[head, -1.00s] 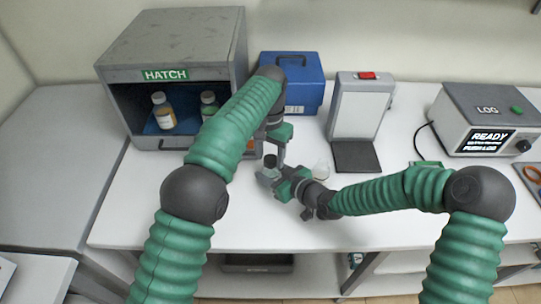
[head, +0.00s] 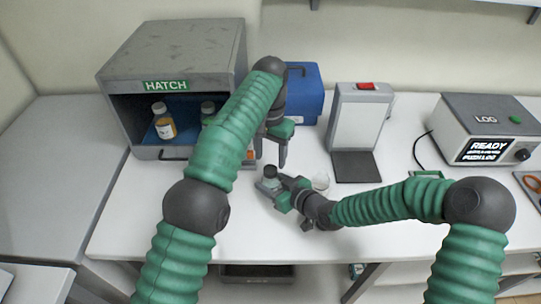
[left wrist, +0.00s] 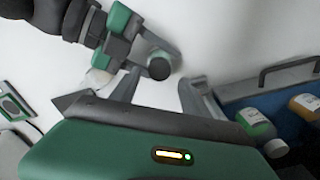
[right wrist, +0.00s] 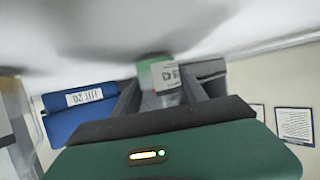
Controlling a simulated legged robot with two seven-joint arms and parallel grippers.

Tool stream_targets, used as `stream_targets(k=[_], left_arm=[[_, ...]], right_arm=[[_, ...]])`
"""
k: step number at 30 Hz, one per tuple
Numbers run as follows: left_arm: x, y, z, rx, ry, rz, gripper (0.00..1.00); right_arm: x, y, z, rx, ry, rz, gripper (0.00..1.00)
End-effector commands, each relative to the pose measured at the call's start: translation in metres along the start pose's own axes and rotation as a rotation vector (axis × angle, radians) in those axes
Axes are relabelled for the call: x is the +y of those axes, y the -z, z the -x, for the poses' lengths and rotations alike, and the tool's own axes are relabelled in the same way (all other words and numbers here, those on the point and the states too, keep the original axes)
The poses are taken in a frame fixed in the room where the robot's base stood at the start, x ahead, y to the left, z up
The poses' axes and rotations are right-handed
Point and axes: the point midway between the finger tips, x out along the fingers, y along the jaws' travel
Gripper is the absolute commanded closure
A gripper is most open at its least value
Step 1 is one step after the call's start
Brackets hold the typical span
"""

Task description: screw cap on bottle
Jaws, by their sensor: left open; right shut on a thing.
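A small bottle (head: 268,184) with a dark cap (head: 271,171) stands about upright near the table's middle. My right gripper (head: 277,188) is shut around its body from the right. In the right wrist view, the bottle's white label (right wrist: 165,75) shows between the fingers, with green beside it. My left gripper (head: 270,160) is open just above the cap. In the left wrist view, the dark cap (left wrist: 159,68) lies between the spread left fingers, apart from them. The cap appears seated on the bottle; how tightly I cannot tell.
The grey hatch (head: 175,55) at the left holds an orange bottle (head: 164,122) and a green bottle (head: 208,110). A blue box (head: 305,92), an upright panel stand (head: 360,118) and the LOG device (head: 487,128) stand behind. A small clear vessel (head: 321,182) is beside my right gripper. The table front is clear.

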Motion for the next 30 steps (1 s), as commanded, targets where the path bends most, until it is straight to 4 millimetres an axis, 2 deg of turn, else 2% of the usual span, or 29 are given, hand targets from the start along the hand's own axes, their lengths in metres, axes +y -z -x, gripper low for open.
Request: stream_targets(k=[2,9,12,23,30], left_arm=[[0.002,0.002,0.004,0.003,0.001,0.049,0.46],[0.003,0.002,0.029,0.006,-0.002,0.424,0.46],[0.001,0.0,0.034,0.005,-0.003,0.505,0.46],[0.001,0.0,0.033,0.003,-0.002,0.514,0.46],[0.001,-0.001,0.012,-0.001,-0.002,0.512,0.46]], right_arm=[[0.0,0.0,0.0,0.0,0.0,0.0,1.0],[0.0,0.0,0.0,0.0,0.0,0.0,1.0],[0.0,0.0,0.0,0.0,0.0,0.0,1.0],[0.0,0.0,0.0,0.0,0.0,0.0,1.0],[0.0,0.0,0.0,0.0,0.0,0.0,1.0]])
